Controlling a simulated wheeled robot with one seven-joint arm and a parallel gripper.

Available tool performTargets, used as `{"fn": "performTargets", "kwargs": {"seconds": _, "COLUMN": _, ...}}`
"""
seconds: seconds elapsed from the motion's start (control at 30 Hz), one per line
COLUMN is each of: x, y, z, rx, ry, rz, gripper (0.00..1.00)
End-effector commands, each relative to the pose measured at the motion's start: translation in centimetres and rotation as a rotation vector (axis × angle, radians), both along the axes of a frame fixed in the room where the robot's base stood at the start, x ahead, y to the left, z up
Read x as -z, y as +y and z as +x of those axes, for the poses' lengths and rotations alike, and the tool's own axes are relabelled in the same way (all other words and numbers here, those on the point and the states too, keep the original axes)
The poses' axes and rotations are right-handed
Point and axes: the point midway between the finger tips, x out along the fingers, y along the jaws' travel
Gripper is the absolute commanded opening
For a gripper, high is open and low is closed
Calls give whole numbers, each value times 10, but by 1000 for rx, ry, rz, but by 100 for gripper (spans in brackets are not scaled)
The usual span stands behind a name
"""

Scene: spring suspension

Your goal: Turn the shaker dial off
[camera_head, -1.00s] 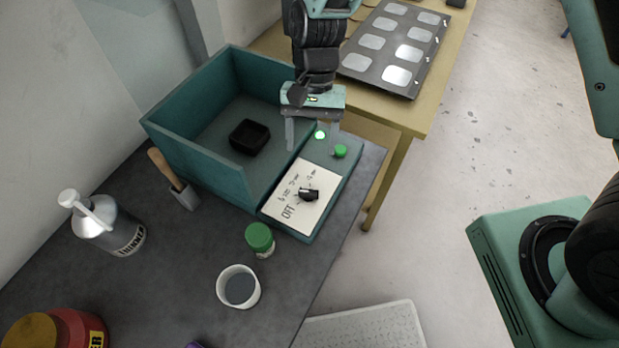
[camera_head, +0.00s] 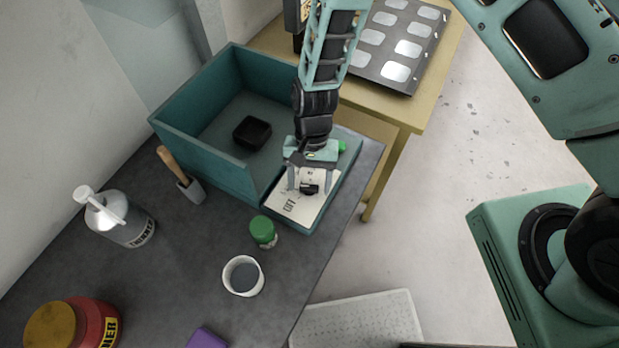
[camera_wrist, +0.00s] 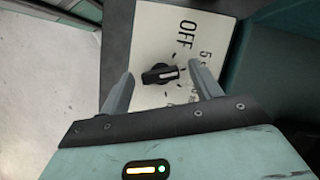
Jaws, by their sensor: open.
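The shaker dial (camera_head: 310,189) is a small black knob with a white mark on a cream panel (camera_head: 289,210) that carries "OFF" and other settings. It also shows in the wrist view (camera_wrist: 160,74), where its white mark points to the right, not at the "OFF" print. My gripper (camera_head: 308,190) is over the panel at the dial. In the wrist view my gripper (camera_wrist: 160,84) is open, with one finger on each side of the dial and visible space between the fingers and the knob. The panel's far part is hidden behind my gripper in the head view.
A green button (camera_head: 342,146) is behind.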

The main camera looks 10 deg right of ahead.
Motion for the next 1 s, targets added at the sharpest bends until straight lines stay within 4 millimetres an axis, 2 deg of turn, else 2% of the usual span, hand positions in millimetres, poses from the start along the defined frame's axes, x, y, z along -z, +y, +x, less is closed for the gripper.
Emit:
{"fn": "performTargets", "kwargs": {"seconds": 0.03, "x": 0, "y": 0, "z": 0, "rx": 0, "ry": 0, "rz": 0, "gripper": 64}}
{"fn": "performTargets", "kwargs": {"seconds": 0.2, "x": 0, "y": 0, "z": 0, "rx": 0, "ry": 0, "rz": 0, "gripper": 19}}
{"fn": "performTargets", "kwargs": {"seconds": 0.57, "x": 0, "y": 1, "z": 1, "rx": -41, "ry": -1, "rz": 0, "gripper": 19}}
{"fn": "performTargets", "kwargs": {"seconds": 1.0, "x": 1, "y": 3, "z": 1, "rx": -356, "ry": -2, "rz": 0, "gripper": 19}}
